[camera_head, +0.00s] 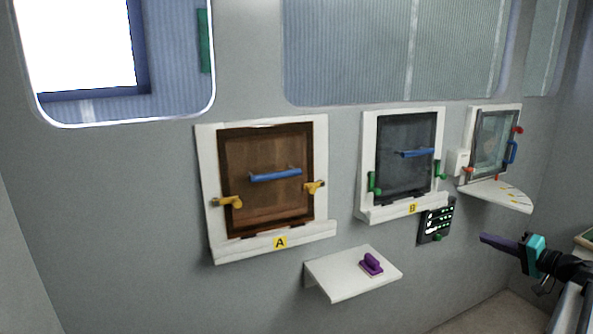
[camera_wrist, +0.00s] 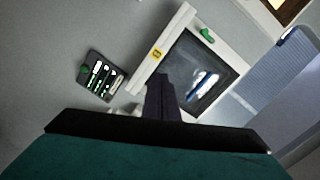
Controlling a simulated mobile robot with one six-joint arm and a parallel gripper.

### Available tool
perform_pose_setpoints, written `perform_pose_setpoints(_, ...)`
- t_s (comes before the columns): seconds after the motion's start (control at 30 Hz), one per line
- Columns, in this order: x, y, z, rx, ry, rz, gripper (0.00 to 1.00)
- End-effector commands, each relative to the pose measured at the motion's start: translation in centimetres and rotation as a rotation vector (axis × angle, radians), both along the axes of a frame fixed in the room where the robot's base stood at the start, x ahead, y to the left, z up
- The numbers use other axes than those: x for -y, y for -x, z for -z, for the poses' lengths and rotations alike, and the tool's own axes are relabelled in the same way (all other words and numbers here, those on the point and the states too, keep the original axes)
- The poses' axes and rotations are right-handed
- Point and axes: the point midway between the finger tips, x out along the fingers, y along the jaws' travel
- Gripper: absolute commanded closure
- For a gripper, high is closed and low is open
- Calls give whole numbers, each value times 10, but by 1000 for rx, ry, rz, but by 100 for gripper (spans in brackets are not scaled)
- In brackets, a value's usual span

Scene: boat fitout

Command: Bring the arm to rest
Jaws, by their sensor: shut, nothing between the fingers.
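My gripper (camera_head: 484,238) is at the right of the head view, with dark fingers and a teal body. Its fingers are together and hold nothing. It is out in front of the wall, to the lower right of the hatch marked B (camera_head: 404,160). In the wrist view the shut fingers (camera_wrist: 160,80) point towards hatch B (camera_wrist: 200,75), which looks tilted there. I cannot tell the exact gap between fingertips and wall, but no contact shows.
Hatch A (camera_head: 265,200) has a brown panel, a blue handle and yellow latches. A black switch panel (camera_head: 436,222) sits below hatch B. A white shelf (camera_head: 335,275) bears a purple object (camera_head: 371,265).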

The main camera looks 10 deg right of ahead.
Motion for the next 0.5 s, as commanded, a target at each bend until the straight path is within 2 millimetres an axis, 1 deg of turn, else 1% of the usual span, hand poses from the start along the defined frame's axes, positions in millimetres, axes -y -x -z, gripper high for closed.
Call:
perform_pose_setpoints(0.03, -8, -5, 10, -17, -5, -10, 100)
perform_pose_setpoints(0.13, -23, -13, 30, -51, -11, -27, 100)
perform_pose_setpoints(0.23, -42, -23, 55, -96, -19, -49, 100)
perform_pose_setpoints(0.37, -79, -37, 101, -180, -31, -91, 100)
perform_pose_setpoints(0.4, -91, -41, 117, -209, -33, -106, 100)
perform_pose_setpoints(0.47, -111, -45, 140, -253, -36, -128, 100)
perform_pose_setpoints(0.5, -124, -48, 155, -282, -36, -143, 100)
